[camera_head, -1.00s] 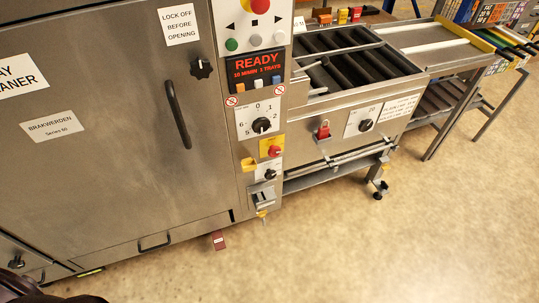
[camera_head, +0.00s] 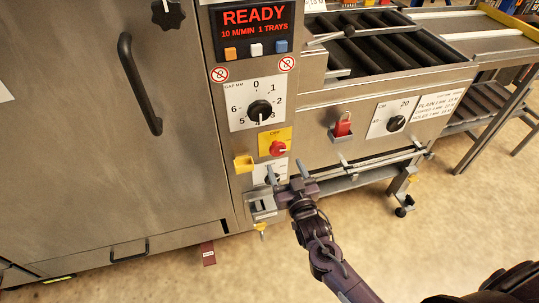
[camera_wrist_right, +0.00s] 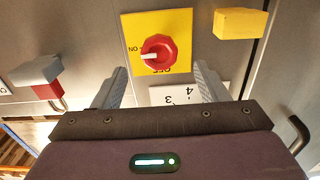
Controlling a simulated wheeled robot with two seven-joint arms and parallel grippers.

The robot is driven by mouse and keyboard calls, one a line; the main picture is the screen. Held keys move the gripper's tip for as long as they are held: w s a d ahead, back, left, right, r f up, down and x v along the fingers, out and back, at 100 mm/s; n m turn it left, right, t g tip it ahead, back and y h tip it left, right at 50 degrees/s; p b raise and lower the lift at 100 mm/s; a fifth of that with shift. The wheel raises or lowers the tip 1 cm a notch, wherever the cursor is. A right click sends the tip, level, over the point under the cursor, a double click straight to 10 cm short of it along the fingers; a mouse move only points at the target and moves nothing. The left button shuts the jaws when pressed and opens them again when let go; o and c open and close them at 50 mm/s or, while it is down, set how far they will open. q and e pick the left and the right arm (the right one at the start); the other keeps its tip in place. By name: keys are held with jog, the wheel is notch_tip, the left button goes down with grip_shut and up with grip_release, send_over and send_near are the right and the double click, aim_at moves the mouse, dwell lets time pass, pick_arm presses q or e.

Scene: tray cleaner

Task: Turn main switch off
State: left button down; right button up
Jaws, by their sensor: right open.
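The main switch is a red rotary knob (camera_head: 277,148) on a yellow plate on the machine's front panel, with OFF printed above it. In the right wrist view the knob (camera_wrist_right: 158,52) appears upside down, and its white mark points at ON. My right gripper (camera_head: 286,174) is open just below the knob, with its two fingers pointing up at the panel. In the wrist view the fingertips (camera_wrist_right: 158,72) are spread on either side below the knob, apart from it. Nothing is between them. My left gripper is not in view.
A gap dial (camera_head: 260,110) sits above the switch; another dial below is partly hidden by my gripper. A yellow block (camera_head: 243,163) juts out left of the switch. A red padlock (camera_head: 343,125) hangs to the right. The floor (camera_head: 430,250) in front is clear.

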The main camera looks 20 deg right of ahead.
aim_at(279, 152)
jog(key=w, duration=0.6)
jog(key=shift+w+a, duration=0.1)
jog(key=shift+w, duration=0.1)
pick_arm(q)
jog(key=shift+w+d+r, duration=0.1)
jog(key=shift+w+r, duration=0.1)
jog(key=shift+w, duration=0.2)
pick_arm(e)
jog(key=c, duration=1)
jog(key=shift+o, duration=0.2)
